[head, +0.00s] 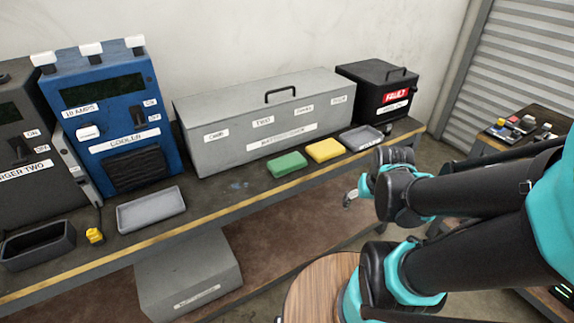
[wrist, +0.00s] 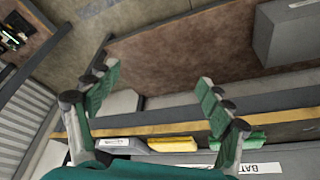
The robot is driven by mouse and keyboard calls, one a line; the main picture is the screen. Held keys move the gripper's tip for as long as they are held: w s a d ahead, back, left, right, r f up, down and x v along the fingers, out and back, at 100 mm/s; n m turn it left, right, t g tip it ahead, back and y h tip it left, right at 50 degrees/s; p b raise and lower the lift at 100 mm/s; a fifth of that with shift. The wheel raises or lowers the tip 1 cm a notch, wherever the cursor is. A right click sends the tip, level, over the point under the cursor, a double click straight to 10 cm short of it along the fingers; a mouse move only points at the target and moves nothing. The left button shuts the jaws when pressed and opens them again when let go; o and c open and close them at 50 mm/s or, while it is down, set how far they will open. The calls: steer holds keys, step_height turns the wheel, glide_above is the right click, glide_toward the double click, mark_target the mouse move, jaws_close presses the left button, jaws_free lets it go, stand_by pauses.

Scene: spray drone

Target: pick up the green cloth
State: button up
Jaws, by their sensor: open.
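The green cloth (head: 287,164) is a folded block lying on the bench, in front of the long grey box. In the wrist view the green cloth (wrist: 256,137) shows low on the right, partly hidden behind one finger. My gripper (head: 352,196) is off the front edge of the bench, to the right of the cloth and apart from it. In the wrist view my gripper (wrist: 158,78) has its two green-padded fingers spread wide, with nothing between them.
A yellow cloth (head: 325,150) lies right of the green one, then a grey tray (head: 361,138). The grey box (head: 262,115) stands close behind. A black fault box (head: 378,88), blue cooler (head: 115,110) and empty tray (head: 151,209) share the bench (head: 225,203).

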steer(key=shift+o, duration=0.3)
steer(key=shift+w, duration=0.1)
steer(key=w+a+r+m+g+h, duration=0.1)
steer(key=w+a+r+m, duration=0.35)
steer(key=a, duration=0.55)
steer(key=w+a+r+m+h, duration=0.25)
steer(key=w+a+r, duration=0.3)
steer(key=a, duration=0.45)
steer(key=w+a+r+m+g, duration=0.1)
steer(key=w+a+r+m, duration=0.4)
steer(key=a, duration=0.5)
glide_above(287, 161)
steer(key=s+a, duration=0.2)
steer(key=shift+n, duration=0.4)
step_height(287, 161, down, 10)
steer(key=shift+r, duration=0.25)
steer(key=shift+w+x, duration=0.1)
steer(key=shift+x, duration=1.25)
steer(key=shift+w+x, duration=0.15)
steer(key=shift+x, duration=1.2)
steer(key=shift+r, duration=0.1)
steer(key=c, duration=1.1)
